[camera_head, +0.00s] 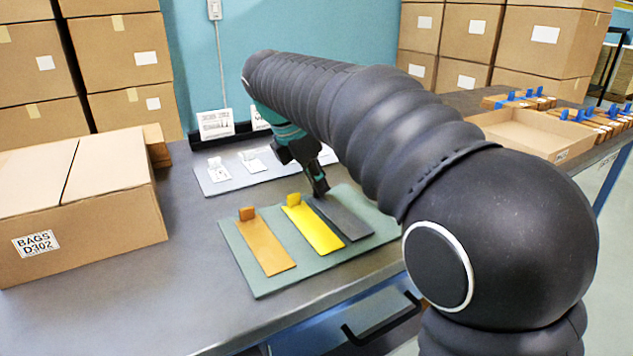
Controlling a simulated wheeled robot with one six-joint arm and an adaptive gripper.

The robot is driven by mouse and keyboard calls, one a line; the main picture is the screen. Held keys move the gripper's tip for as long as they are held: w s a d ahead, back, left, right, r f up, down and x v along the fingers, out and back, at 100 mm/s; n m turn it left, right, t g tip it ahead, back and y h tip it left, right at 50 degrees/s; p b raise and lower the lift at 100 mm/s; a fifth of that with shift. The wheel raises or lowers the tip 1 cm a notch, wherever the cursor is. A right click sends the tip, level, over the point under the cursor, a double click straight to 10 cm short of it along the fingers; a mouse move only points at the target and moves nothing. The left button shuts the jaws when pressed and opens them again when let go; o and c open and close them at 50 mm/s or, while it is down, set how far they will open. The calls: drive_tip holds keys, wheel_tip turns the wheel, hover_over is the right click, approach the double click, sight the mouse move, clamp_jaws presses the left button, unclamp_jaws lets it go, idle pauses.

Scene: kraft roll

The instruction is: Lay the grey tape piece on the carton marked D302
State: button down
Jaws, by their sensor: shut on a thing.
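The grey tape piece (345,220) lies on the green mat (266,287) at the right of a yellow and an orange-brown piece. My gripper (319,190) points down at its far end and is shut on it; the gripped end is mostly hidden by the fingers. The piece looks flat on the mat; I cannot tell if it is lifted at all. The carton marked D302 (95,225) stands on the table at the left, with a white label on its front and a dark seam across its top.
The yellow piece (318,232) and the orange-brown piece (265,248) have raised tabs. A pale board with white tags (212,183) lies behind the mat. An open shallow box (520,139) is at the right. Bare table (190,270) lies between carton and mat.

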drive_tip(key=shift+f, duration=0.15)
drive_tip(key=c, duration=1.3)
unclamp_jaws()
drive_tip(key=v, duration=1.2)
